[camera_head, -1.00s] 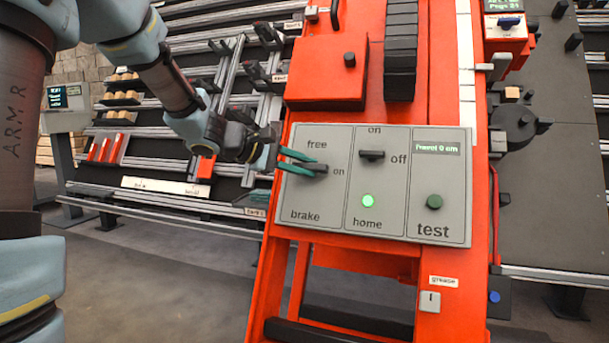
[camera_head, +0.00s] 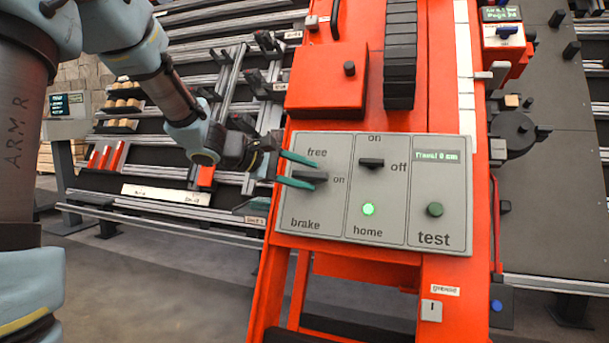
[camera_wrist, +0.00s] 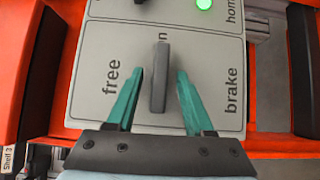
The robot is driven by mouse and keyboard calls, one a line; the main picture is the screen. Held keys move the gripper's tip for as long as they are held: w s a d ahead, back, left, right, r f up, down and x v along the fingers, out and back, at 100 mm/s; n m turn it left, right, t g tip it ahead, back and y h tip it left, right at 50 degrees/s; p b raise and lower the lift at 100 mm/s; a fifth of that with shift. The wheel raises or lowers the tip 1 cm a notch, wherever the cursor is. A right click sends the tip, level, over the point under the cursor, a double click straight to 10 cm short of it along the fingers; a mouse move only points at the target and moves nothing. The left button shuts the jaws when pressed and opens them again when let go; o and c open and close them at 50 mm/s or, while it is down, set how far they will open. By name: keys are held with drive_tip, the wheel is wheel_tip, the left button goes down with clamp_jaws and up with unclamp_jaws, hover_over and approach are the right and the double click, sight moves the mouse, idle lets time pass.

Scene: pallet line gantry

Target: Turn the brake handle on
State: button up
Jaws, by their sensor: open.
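The brake handle (camera_head: 313,176) is a dark grey bar on the left part of the grey control panel (camera_head: 388,232). Its long axis points toward the "on" label, with "free" above and "brake" below in the head view. In the wrist view the handle (camera_wrist: 160,78) stands lengthwise, its far end over the "on" label. My gripper (camera_head: 306,172) is open, its green fingers on either side of the handle. In the wrist view, gaps show between the handle and both fingers of my gripper (camera_wrist: 160,86).
The panel also carries a black on/off switch (camera_head: 371,163), a lit green home light (camera_head: 368,209) and a dark green test button (camera_head: 435,209). A red box (camera_head: 325,82) with a black knob sits above. Sloped shelves (camera_head: 150,190) stand behind my arm.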

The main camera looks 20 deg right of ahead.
drive_tip(key=p+v, duration=0.3)
drive_tip(key=v, duration=0.7)
drive_tip(key=shift+a, duration=0.4)
drive_tip(key=shift+r, duration=0.1)
drive_tip(key=s+a+f+m+y+p, duration=0.1)
drive_tip(key=s+a+f+m+y, duration=0.1)
drive_tip(key=s+a+f+y, duration=0.4)
drive_tip(key=s+a+f+m+y+p, duration=0.1)
drive_tip(key=a+f+m+y, duration=0.15)
drive_tip(key=a+f, duration=0.65)
drive_tip(key=s+a+f+m+y+p, duration=0.1)
drive_tip(key=s+a+f+y, duration=0.35)
drive_tip(key=a, duration=0.55)
wheel_tip(320, 180, up, 38)
drive_tip(key=p, duration=3.8)
drive_tip(key=shift+w+a+t+y, duration=0.25)
drive_tip(key=shift+w+t+y, duration=0.05)
drive_tip(key=shift+w, duration=0.2)
drive_tip(key=shift+m, duration=0.25)
